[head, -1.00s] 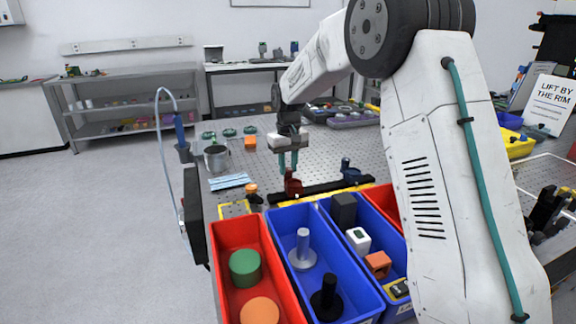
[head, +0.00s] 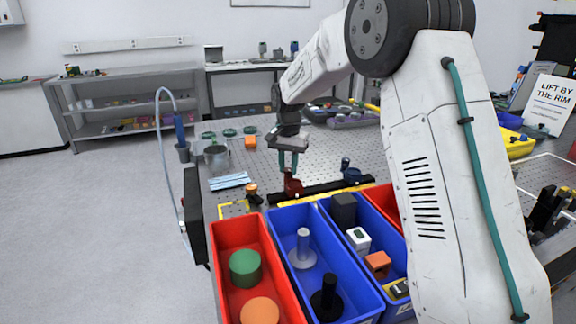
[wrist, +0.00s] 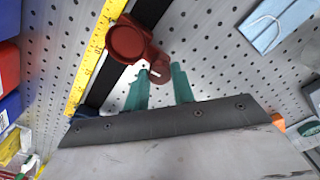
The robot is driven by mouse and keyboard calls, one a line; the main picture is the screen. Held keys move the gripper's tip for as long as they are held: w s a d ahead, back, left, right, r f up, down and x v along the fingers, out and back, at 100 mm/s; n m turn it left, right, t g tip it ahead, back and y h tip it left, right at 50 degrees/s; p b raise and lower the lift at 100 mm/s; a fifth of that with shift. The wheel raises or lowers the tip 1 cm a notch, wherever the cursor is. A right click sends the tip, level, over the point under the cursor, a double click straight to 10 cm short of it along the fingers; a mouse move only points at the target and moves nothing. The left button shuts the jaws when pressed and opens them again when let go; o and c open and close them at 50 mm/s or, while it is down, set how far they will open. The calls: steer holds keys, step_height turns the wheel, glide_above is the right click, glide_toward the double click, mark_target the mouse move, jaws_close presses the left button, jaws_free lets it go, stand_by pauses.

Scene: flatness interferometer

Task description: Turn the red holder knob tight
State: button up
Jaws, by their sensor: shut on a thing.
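The red holder (head: 292,187) sits on a black rail (head: 320,188) on the perforated table. In the wrist view the holder's round red body (wrist: 126,42) stands over the rail, and its smaller red knob (wrist: 160,71) sticks out to the side with a light line on its top. My gripper (head: 288,168) points down at the holder. In the wrist view its two teal fingertips (wrist: 161,80) lie on either side of the knob, shut on it. Part of the knob is hidden by the fingers.
A blue holder (head: 348,172) stands further right on the rail. A yellow scale (wrist: 98,58) runs along the rail. Red and blue bins (head: 268,222) stand in front.

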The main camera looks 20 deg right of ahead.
mark_target(288, 169)
steer(key=shift+r+m, duration=0.1)
steer(key=shift+m, duration=0.3)
steer(key=o, duration=1)
step_height(288, 169, up, 8)
steer(key=shift+f, duration=0.15)
stand_by(0.3)
